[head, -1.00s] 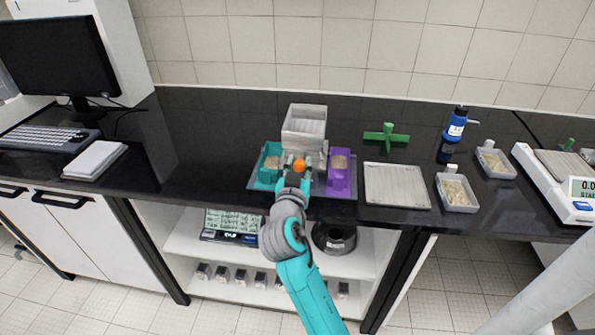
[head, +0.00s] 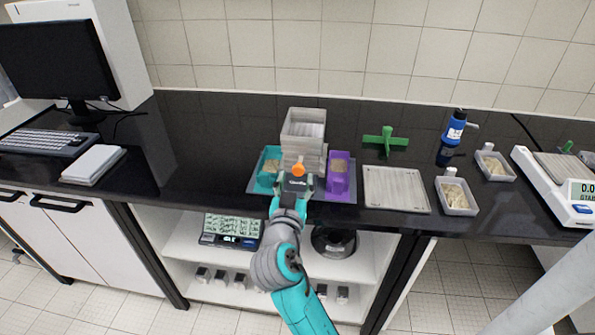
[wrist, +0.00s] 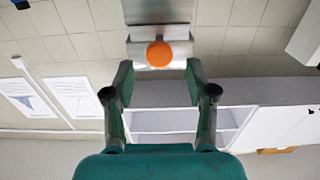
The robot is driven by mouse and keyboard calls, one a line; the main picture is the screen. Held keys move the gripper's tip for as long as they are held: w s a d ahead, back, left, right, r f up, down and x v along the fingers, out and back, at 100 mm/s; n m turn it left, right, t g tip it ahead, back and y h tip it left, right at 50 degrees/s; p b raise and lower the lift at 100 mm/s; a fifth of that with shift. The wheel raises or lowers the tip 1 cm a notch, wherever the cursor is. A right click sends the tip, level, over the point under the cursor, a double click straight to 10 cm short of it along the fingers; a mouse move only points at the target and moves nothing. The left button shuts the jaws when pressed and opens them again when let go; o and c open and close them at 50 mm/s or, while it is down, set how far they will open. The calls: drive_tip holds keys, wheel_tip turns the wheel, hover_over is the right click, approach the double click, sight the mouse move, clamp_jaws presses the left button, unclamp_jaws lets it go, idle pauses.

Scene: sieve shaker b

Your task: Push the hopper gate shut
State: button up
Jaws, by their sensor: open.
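The grey hopper (head: 304,128) stands at the back of the dark bench, between a teal bin (head: 266,180) and a purple bin (head: 339,183). An orange knob (head: 298,169) shows at the hopper's lower front. In the wrist view the orange knob (wrist: 159,54) sits on a grey metal plate (wrist: 161,28). My gripper (head: 297,181) is in front of the knob and hides part of the hopper's lower front. In the wrist view my gripper (wrist: 157,80) is open and empty, its two fingers apart. The knob shows centred just beyond the fingertips. Contact cannot be told.
A grey tray (head: 397,188) lies to the right of the purple bin, with a green cross-shaped piece (head: 386,140) behind it. Further right are a blue bottle (head: 454,132), sample dishes (head: 457,195) and a balance (head: 556,185).

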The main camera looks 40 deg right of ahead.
drive_tip(key=v, duration=0.7)
idle(0.4)
drive_tip(key=s+a+f+n+t+y, duration=0.2)
drive_tip(key=s+a+f+n+y, duration=0.3)
drive_tip(key=f, duration=0.4)
drive_tip(key=s+a+f+n+t+y, duration=0.1)
drive_tip(key=s+a+f+n+y, duration=0.4)
drive_tip(key=f, duration=0.3)
drive_tip(key=s+a+y, duration=0.2)
drive_tip(key=s, duration=0.9)
drive_tip(key=s+a+r+y, duration=0.1)
drive_tip(key=s+a+y, duration=0.1)
drive_tip(key=s, duration=1)
drive_tip(key=shift+a+r+t, duration=0.2)
drive_tip(key=shift+a+t, duration=0.15)
drive_tip(key=shift+t, duration=0.05)
